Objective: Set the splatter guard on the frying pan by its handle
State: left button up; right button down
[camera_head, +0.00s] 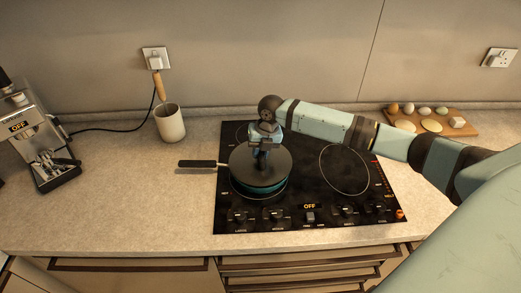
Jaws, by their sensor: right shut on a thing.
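The frying pan (265,193) has a teal side and stands on the left front part of the black cooktop. Its dark handle (200,164) points left past the cooktop's edge. The splatter guard (272,178) is a dark round disc lying over the pan's top, roughly level. Whether it rests fully on the rim or hangs just above it, I cannot tell. My right gripper (262,153) points down over the middle of the guard and is shut on its handle, which the fingers mostly hide. My left gripper is not in view.
The cooktop (310,175) has free burners at the right and back, with knobs along its front. A coffee machine (38,140) and a utensil pot (170,124) stand at the left. A wooden board with eggs (430,121) lies at the back right. The front left counter is clear.

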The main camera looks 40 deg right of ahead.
dwell(0.4)
jog(key=shift+f, duration=0.4)
jog(key=shift+f, duration=0.4)
jog(key=shift+s, duration=0.1)
dwell(0.4)
jog(key=shift+c, duration=2.3)
grip_release()
